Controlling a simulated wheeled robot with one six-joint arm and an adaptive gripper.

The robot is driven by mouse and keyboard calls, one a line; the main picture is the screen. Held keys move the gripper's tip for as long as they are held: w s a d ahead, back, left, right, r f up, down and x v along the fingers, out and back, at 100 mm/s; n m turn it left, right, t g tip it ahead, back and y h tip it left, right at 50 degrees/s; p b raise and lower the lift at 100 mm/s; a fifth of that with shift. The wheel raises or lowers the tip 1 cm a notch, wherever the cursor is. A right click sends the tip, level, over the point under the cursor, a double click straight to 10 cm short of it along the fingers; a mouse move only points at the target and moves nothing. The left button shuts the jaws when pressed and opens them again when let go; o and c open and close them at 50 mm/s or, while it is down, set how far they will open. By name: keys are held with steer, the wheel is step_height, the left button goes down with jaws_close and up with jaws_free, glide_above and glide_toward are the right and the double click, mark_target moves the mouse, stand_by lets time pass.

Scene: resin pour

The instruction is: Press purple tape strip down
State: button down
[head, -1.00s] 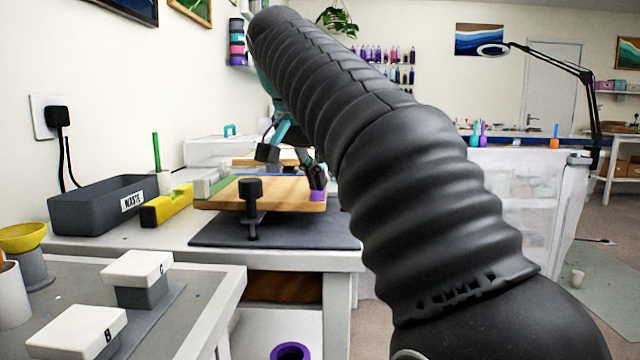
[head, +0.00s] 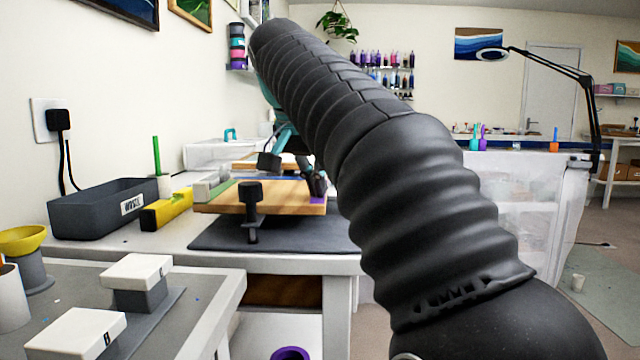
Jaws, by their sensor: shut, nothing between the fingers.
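A purple tape strip (head: 317,200) shows as a small patch at the right front corner of a wooden board (head: 285,197). My gripper (head: 316,190), small and dark, is shut over that corner, right at the purple strip. It hides part of the strip, and I cannot tell whether it touches it. My black-sleeved arm crosses the view and hides what lies right of the board.
The board is above a dark mat (head: 220,236); a black clamp-like knob (head: 250,192) stands at its front edge. Left are a yellow level (head: 167,209) and a grey waste bin (head: 95,212). White blocks (head: 137,270) stand on the nearer table. A purple tape roll (head: 290,353) is below.

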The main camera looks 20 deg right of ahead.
steer(key=shift+w+d+f+p, duration=0.1)
steer(key=shift+w+d+p, duration=0.05)
steer(key=shift+w, duration=0.2)
steer(key=shift+w+d+f+p, duration=0.1)
steer(key=shift+w+p, duration=0.05)
steer(key=shift+w, duration=0.2)
steer(key=shift+w+d+r+p, duration=0.1)
steer(key=shift+w+d+p, duration=0.1)
steer(key=shift+w+p, duration=0.4)
steer(key=shift+w+d+r+p, duration=0.1)
steer(key=shift+w+d+p, duration=0.15)
steer(key=shift+w+p, duration=0.4)
steer(key=shift+w+d+p, duration=0.2)
steer(key=shift+w+p, duration=0.2)
steer(key=shift+w, duration=0.35)
steer(key=shift+w, duration=0.15)
steer(key=shift+w+d, duration=0.1)
steer(key=shift+w, duration=0.05)
steer(key=shift+w+d+p, duration=0.2)
steer(key=shift+w+p, duration=0.35)
steer(key=shift+w, duration=0.15)
steer(key=shift+f, duration=0.1)
steer(key=shift+w, duration=0.1)
